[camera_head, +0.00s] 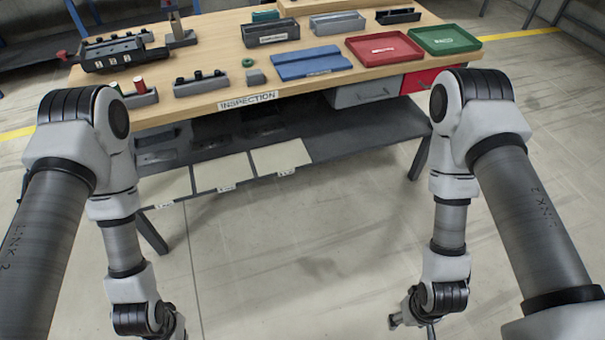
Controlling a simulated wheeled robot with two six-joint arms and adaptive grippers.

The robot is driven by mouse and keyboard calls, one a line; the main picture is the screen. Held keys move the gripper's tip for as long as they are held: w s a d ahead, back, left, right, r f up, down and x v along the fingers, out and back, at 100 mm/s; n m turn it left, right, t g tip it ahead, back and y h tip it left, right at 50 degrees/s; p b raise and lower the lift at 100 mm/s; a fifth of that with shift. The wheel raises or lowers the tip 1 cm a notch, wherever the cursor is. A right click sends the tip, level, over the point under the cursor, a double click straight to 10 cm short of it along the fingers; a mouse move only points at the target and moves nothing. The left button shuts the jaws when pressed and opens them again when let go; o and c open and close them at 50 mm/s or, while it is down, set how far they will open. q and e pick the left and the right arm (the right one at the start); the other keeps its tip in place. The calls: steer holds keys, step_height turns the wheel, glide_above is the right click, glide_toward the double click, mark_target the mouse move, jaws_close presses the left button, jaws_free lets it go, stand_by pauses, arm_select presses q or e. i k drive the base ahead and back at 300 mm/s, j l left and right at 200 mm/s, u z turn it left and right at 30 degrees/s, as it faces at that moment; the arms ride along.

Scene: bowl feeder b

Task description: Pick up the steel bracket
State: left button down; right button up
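I cannot pick out a steel bracket for certain in the head view. A small grey block (256,77) lies near the front edge of the inspection table (215,98), beside a small green ring-like part, but it is too small to tell what it is. My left arm hangs down at the left and its gripper is below the picture's edge. My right arm hangs at the lower right, and part of what looks like its gripper (410,315) shows near the bottom edge, away from the table. Its fingers are not clear.
On the table are a blue mat or plate (310,63), a red tray (384,48), a green tray (444,40), grey bins (271,34), and dark fixtures (125,50) at left. A lower shelf (350,133) runs beneath. The floor before the table is clear.

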mark_target(85, 55)
steer(key=i+j, duration=0.2)
steer(key=j, duration=0.15)
steer(key=i+j, duration=0.2)
steer(key=j, duration=0.2)
steer(key=i+j, duration=0.2)
steer(key=j, duration=0.15)
steer(key=i+j, duration=0.2)
steer(key=j, duration=0.15)
steer(key=i+j, duration=0.2)
steer(key=j, duration=0.15)
